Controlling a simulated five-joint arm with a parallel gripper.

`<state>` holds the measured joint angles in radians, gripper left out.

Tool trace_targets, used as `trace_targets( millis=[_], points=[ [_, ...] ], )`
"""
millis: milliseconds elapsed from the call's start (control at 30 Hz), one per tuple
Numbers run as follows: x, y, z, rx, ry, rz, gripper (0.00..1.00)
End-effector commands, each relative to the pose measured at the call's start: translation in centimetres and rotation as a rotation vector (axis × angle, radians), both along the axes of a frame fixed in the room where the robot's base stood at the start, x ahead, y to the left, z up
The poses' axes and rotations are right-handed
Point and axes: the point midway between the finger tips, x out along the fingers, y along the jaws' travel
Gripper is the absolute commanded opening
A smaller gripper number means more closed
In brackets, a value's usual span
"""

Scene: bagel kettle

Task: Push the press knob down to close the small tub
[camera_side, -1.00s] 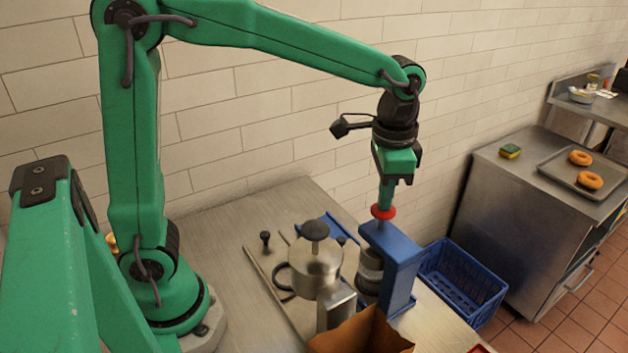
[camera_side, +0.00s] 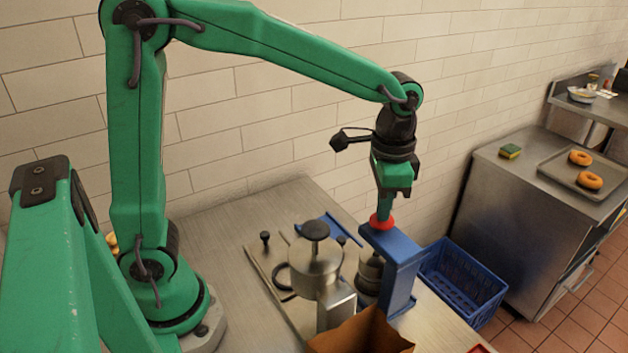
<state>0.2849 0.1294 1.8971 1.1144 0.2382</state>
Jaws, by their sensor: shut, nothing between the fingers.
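The red press knob (camera_side: 381,222) sits low, close to the top of the blue press frame (camera_side: 401,258). My gripper (camera_side: 384,208) is shut and points straight down, with its fingertips on top of the knob. The small tub (camera_side: 368,275) is a grey metal shape inside the press frame, under the knob. The frame's upright and the kettle partly hide it, so I cannot tell how its lid sits.
A metal kettle (camera_side: 316,262) with a dark knob stands just left of the press. An open cardboard box (camera_side: 362,334) is in front. A blue crate (camera_side: 462,283) lies to the right. Bagels rest on a tray (camera_side: 556,164) on the far counter.

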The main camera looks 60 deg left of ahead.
Motion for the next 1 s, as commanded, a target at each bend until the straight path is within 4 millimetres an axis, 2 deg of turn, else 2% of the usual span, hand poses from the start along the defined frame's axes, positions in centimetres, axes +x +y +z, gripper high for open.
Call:
trace_targets(
  millis=[367,1000],
  points=[
    [0.0,0.0,0.3,0.001,0.002,0.000,0.00],
    [0.0,0.0,3.4,0.000,0.001,0.000,0.00]
  ],
)
